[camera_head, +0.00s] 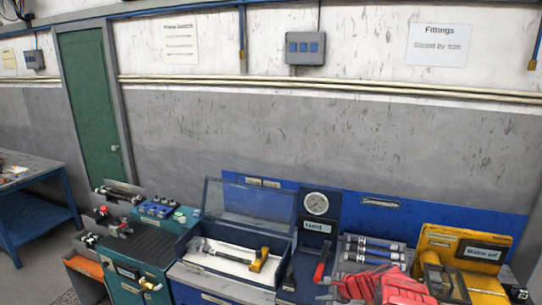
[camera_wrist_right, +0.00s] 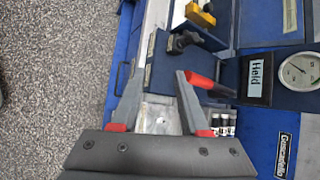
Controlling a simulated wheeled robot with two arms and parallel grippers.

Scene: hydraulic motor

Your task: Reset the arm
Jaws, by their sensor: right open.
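My right gripper (camera_wrist_right: 156,88) shows in the right wrist view, its two dark fingers with red parts at the base spread apart. Nothing is seen held between them. Its fingers lie over the front part of the workbench, near a red handle (camera_wrist_right: 200,80) and a black knob (camera_wrist_right: 182,42). In the head view I cannot clearly pick the right gripper out from the clutter at the lower right. My left gripper is not in view.
A gauge (camera_head: 316,204) stands above a "Held" label. Grey floor (camera_wrist_right: 50,70) is clear beside the bench.

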